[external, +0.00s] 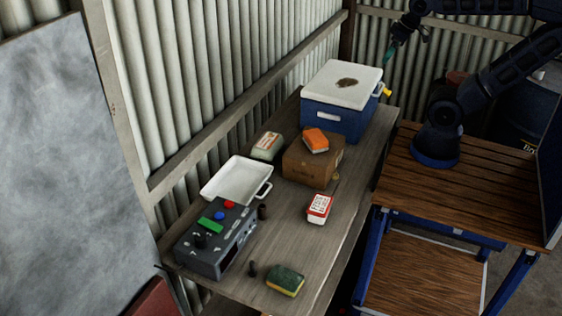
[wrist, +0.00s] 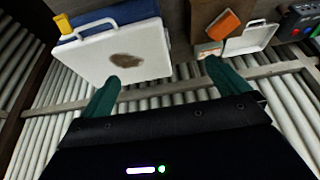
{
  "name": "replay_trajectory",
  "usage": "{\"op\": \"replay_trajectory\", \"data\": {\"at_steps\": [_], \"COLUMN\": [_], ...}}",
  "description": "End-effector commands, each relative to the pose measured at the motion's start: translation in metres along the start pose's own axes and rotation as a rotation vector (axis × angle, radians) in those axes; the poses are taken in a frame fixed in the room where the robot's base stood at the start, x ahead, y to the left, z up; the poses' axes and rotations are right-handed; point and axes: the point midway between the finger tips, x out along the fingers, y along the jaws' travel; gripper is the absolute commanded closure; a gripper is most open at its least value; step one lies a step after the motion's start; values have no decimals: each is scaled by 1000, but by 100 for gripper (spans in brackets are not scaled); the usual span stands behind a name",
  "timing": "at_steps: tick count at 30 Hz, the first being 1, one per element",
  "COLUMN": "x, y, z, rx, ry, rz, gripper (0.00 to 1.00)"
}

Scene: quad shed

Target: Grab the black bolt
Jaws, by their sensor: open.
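A small black bolt-like piece (external: 252,269) stands on the wooden bench near its front end, left of a green and yellow sponge. A second small dark piece (external: 262,212) stands beside the grey control box; I cannot tell for sure which is the black bolt. Neither can be made out in the wrist view. My gripper (external: 391,50) is high above the far end of the bench, beyond the cooler and far from both pieces. In the wrist view its two teal fingers (wrist: 162,76) are apart with nothing between them.
The bench (external: 305,262) carries a blue cooler with a white lid (external: 345,85), a cardboard box (external: 311,165) with an orange sponge (external: 316,140), a white tray (external: 234,181), a control box (external: 215,240), a red-white carton (external: 319,208) and the green-yellow sponge (external: 286,281). A corrugated wall runs behind.

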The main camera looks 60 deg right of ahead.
Motion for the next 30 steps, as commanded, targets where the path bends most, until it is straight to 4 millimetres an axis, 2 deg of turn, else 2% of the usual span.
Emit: {"op": "replay_trajectory", "data": {"at_steps": [9, 11, 18, 19, 26, 30], "x": [0, 0, 0, 0, 0, -1], "y": [0, 0, 0, 0, 0, -4], "z": [0, 0, 0, 0, 0, -8], "rx": [0, 0, 0, 0, 0, -20], "ry": [0, 0, 0, 0, 0, -5], "rz": [0, 0, 0, 0, 0, -4], "gripper": [0, 10, 57, 60, 60, 60]}}
